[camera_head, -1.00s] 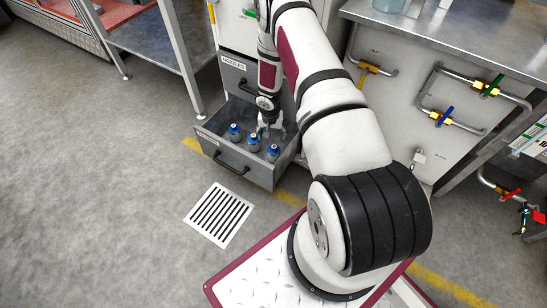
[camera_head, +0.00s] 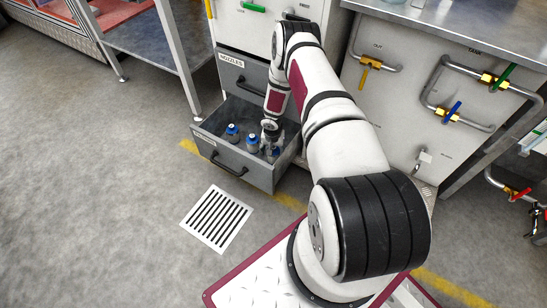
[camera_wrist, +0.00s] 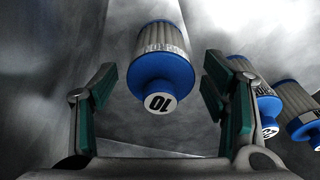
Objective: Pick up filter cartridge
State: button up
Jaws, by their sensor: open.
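Several pleated filter cartridges with blue caps sit in an open grey drawer (camera_head: 206,141). In the head view, one cartridge (camera_head: 232,131) is at the left and another (camera_head: 253,144) is in the middle. A third (camera_head: 273,152), at the right, is partly hidden by my gripper (camera_head: 271,141). In the wrist view, a cartridge (camera_wrist: 158,75) with "10" on its round end lies between the two green-padded fingers of my gripper (camera_wrist: 160,82), with gaps on both sides. Two more cartridges (camera_wrist: 262,105) (camera_wrist: 302,118) are beyond the right finger, the nearer one partly covered. My gripper is open.
The drawer walls are close around the cartridges and my gripper. A shut drawer labelled NOZZLES (camera_head: 232,72) is above. A metal table (camera_head: 150,45) stands at left, and a pipe panel (camera_head: 400,100) with valves at right. Floor before the drawer is clear.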

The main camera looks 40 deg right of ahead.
notch_tip(320, 180, down, 2)
jog(key=shift+w+d+f+b, duration=0.1)
jog(key=shift+d+f+b, duration=0.1)
jog(key=shift+b, duration=0.2)
jog(key=c, duration=1.3)
jog(key=shift+o, duration=0.2)
